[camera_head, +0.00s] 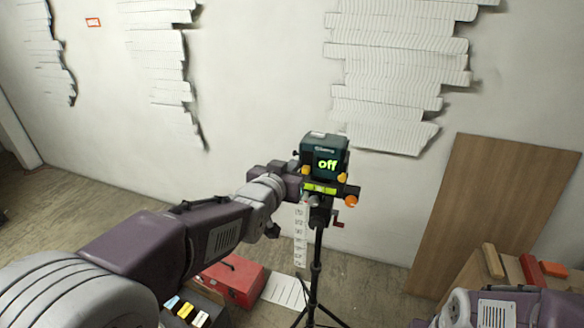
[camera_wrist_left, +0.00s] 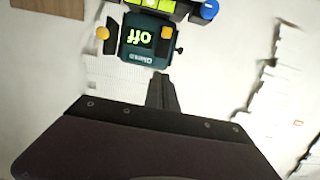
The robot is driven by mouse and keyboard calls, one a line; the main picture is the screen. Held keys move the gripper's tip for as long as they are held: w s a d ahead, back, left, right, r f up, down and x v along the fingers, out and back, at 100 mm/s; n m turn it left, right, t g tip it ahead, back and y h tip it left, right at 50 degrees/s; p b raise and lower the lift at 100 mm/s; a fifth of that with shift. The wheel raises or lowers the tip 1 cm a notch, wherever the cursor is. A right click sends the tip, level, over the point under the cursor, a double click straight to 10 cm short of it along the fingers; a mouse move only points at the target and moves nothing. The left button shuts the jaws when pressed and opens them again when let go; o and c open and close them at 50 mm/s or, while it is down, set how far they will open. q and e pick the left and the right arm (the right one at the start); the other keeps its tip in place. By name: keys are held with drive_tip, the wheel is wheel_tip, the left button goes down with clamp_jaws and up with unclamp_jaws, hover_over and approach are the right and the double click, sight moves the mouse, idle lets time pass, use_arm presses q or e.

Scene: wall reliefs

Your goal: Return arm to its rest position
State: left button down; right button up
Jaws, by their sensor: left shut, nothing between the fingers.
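My left arm reaches in from the left in the head view, and its left gripper (camera_head: 290,178) is just left of a dark green device on a tripod. In the left wrist view the gripper (camera_wrist_left: 160,80) is shut and empty, with its fingertips close to the device in the picture. I cannot tell whether they touch it. The device (camera_head: 324,158) shows a lit green "off" and has orange knobs; it appears upside down in the left wrist view (camera_wrist_left: 148,42). Part of my right arm shows at the lower right, its gripper out of view.
The black tripod (camera_head: 316,268) stands on the floor below the device. A red toolbox (camera_head: 232,280) lies under my left arm. A wooden board (camera_head: 495,205) leans on the wall at right. Torn white reliefs (camera_head: 390,75) cover parts of the wall.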

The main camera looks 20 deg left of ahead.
use_arm(q)
drive_tip(key=s+f+g, duration=0.3)
drive_tip(key=f, duration=0.6)
drive_tip(key=s+f+g, duration=0.3)
drive_tip(key=f, duration=0.6)
drive_tip(key=s+f+g, duration=0.4)
drive_tip(key=s, duration=0.4)
drive_tip(key=s+f+g, duration=0.4)
drive_tip(key=s+f, duration=0.1)
drive_tip(key=s, duration=0.3)
drive_tip(key=shift+a+n, duration=0.15)
drive_tip(key=shift+n, duration=0.15)
drive_tip(key=shift+w, duration=0.1)
